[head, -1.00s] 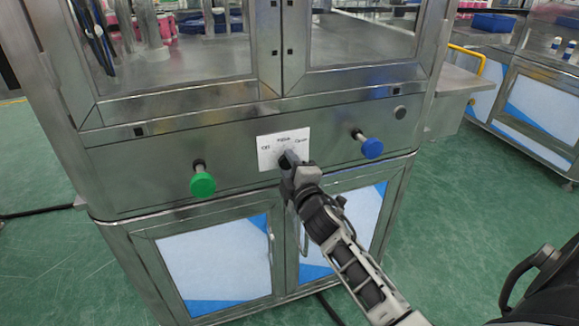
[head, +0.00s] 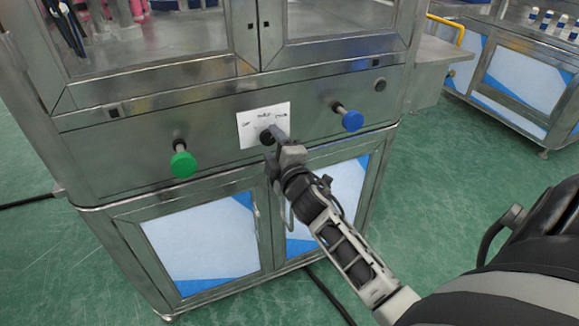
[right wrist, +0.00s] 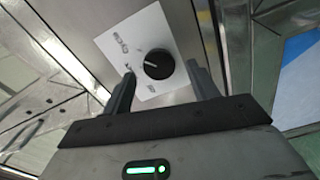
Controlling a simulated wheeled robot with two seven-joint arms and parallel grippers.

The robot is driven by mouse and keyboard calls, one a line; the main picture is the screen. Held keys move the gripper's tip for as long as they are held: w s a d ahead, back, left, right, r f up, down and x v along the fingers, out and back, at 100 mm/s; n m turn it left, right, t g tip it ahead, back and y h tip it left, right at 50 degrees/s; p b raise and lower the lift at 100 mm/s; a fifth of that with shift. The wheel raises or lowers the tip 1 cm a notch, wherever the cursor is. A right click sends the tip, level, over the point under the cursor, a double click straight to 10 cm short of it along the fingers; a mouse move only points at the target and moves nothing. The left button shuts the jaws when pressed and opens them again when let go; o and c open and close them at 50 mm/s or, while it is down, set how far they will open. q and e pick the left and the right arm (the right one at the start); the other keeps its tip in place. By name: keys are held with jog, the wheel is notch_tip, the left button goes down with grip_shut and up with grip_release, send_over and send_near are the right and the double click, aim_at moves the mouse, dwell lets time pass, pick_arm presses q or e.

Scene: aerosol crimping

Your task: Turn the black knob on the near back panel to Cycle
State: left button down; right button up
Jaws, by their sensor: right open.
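The black knob (head: 267,137) sits on a white label plate (head: 250,128) on the steel panel, below the glass doors. It also shows in the right wrist view (right wrist: 158,64), round, with a short white mark pointing to the left of that picture, roughly at the middle label. The small print is hard to read. My right gripper (head: 275,138) is at the knob. In the right wrist view its two fingers (right wrist: 161,78) are apart, one on each side of the knob, with visible gaps and no clear contact. My left gripper is out of view.
A green push button (head: 183,164) stands out left of the plate, and a blue one (head: 351,120) to the right. A steel side shelf (head: 440,65) with a yellow rail (head: 455,28) lies at the right.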

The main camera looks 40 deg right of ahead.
jog(key=v, duration=1.4)
jog(key=shift+a, duration=0.15)
